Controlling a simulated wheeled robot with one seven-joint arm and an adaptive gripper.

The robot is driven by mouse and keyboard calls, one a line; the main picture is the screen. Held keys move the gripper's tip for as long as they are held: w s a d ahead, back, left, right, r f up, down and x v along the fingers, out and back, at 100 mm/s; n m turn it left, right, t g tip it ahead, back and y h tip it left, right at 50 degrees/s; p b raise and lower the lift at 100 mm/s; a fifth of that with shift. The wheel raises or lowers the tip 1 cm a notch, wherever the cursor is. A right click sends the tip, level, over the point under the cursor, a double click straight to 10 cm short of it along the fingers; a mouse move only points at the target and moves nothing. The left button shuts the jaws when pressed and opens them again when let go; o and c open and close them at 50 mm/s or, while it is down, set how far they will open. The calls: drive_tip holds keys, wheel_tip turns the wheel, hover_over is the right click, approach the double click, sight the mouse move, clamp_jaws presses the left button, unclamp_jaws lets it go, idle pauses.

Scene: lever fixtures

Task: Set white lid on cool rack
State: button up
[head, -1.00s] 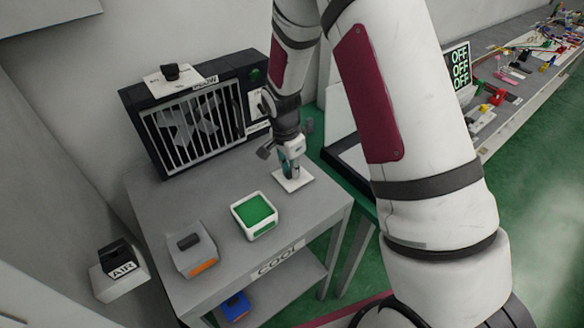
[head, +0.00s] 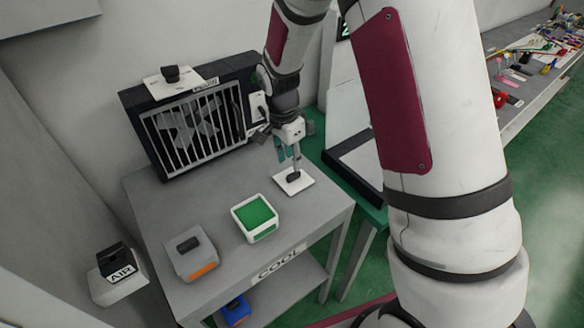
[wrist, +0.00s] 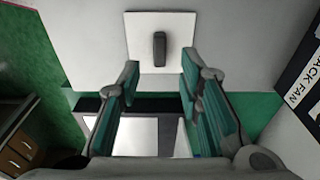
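A white square lid (head: 305,182) with a dark handle lies flat on the grey table labelled COOL (head: 150,205), near its right edge. My gripper (head: 288,160) is just above the lid, apart from it. In the wrist view the lid (wrist: 143,50) and its upright-looking dark handle show beyond my open fingers (wrist: 160,75), with nothing between them. Another white plate with a dark knob (head: 158,84) lies on top of the black fan box.
An open white box with green inside (head: 255,212) and a grey box with an orange label (head: 192,258) stand on the table. The fan (head: 190,125) stands at the back. An AIR box (head: 118,262) is at the left. A blue object (head: 236,308) is on the lower shelf.

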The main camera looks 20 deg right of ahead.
wheel_tip(320, 180, up, 6)
wheel_tip(320, 180, up, 8)
drive_tip(key=n+t, duration=0.1)
drive_tip(key=n, duration=0.2)
hover_over(289, 177)
drive_tip(key=s, duration=0.5)
drive_tip(key=s+r+n+t, duration=0.1)
drive_tip(key=s+r+n, duration=0.2)
drive_tip(key=s, duration=0.4)
drive_tip(key=s+d+r+n+t+y, duration=0.1)
drive_tip(key=s+r+n, duration=0.3)
drive_tip(key=s, duration=0.3)
drive_tip(key=s+r+n+t, duration=0.1)
drive_tip(key=s+r+n, duration=0.2)
drive_tip(key=s, duration=0.3)
drive_tip(key=shift+s+d+r+n+t, duration=0.3)
drive_tip(key=shift+s+d+n, duration=0.1)
drive_tip(key=shift+n, duration=0.3)
